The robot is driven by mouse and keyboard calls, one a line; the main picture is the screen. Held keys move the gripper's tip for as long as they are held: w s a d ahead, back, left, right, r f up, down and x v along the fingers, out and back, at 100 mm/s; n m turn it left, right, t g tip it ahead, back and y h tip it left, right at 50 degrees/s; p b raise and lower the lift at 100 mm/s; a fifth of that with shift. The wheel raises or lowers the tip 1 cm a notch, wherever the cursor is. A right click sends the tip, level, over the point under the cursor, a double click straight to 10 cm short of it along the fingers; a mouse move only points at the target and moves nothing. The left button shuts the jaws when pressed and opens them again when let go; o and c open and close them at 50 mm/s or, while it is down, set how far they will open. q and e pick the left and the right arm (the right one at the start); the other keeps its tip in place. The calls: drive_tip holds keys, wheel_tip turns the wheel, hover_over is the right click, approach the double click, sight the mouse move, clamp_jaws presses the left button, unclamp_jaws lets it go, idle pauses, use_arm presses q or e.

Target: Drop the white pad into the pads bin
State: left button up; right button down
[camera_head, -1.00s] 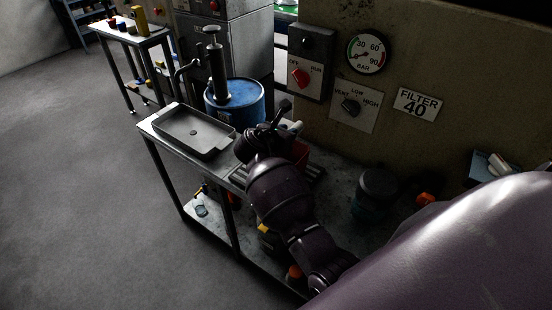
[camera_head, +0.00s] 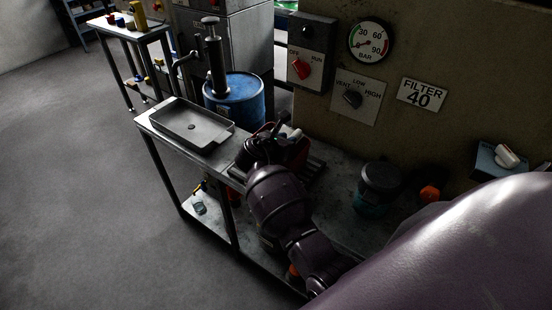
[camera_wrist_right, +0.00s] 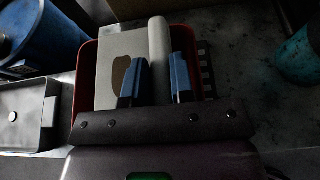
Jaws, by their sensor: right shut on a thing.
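My right gripper (camera_wrist_right: 157,84) is over the red bin (camera_wrist_right: 86,78) in the right wrist view. Its two blue fingers are shut on a pale, roll-like white pad (camera_wrist_right: 159,45), which stretches away between them. A flat pale sheet with a brown stain (camera_wrist_right: 110,58) lies in the bin, left of the held pad. I cannot tell if the held pad touches it. In the head view my right gripper (camera_head: 277,132) is dark and low at the bin, and hides most of it and the pad. My left gripper is not in view.
A grey tray (camera_head: 190,128) lies on the bench left of the bin, with a blue drum (camera_head: 240,101) behind. A teal-bottomed jar (camera_head: 378,187) and an orange thing (camera_head: 429,194) stand to the right. A blue-grey holder (camera_head: 484,162) with a white piece is farther right.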

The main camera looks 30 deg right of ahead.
drive_tip(key=c, duration=0.9)
unclamp_jaws()
drive_tip(key=shift+r, duration=0.1)
drive_tip(key=shift+s+a+r+p, duration=0.15)
drive_tip(key=shift+a+r+p, duration=0.1)
drive_tip(key=shift+a+p, duration=0.25)
drive_tip(key=p+v, duration=0.2)
drive_tip(key=shift+s+a+r, duration=0.1)
drive_tip(key=shift+s+a, duration=0.1)
drive_tip(key=shift+a, duration=0.1)
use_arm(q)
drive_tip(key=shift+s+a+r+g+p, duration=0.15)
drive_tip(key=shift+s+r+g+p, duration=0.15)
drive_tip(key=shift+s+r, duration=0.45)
use_arm(e)
drive_tip(key=v, duration=0.7)
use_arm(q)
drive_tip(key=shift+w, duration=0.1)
